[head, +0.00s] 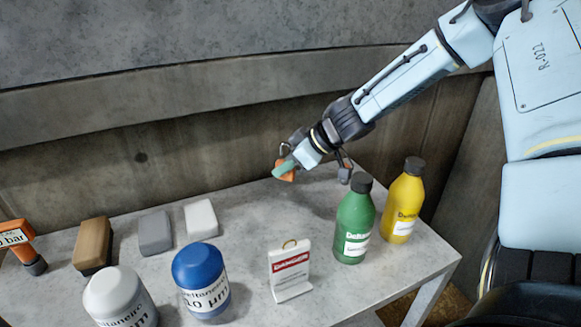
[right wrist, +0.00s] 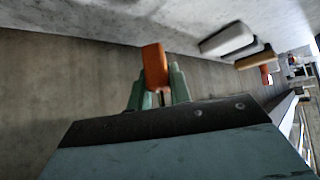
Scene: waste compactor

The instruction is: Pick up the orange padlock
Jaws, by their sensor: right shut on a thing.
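The orange padlock (head: 286,175) is at the fingertips of my right gripper (head: 285,167), by the table's back edge. Its dark shackle shows just above the body in the head view. In the right wrist view the padlock's orange body (right wrist: 154,66) sits between the two green fingers (right wrist: 158,88), which are shut on it. The fingers cover part of the padlock. I cannot tell for sure whether it is clear of the tabletop. My left gripper is not in view.
On the grey table (head: 250,250) stand a green bottle (head: 355,222), a yellow bottle (head: 404,200), a small sign (head: 290,270), a blue canister (head: 201,280), a white canister (head: 118,298) and several blocks. A small grey object (head: 345,173) is behind the green bottle. A concrete wall (head: 150,150) rises behind.

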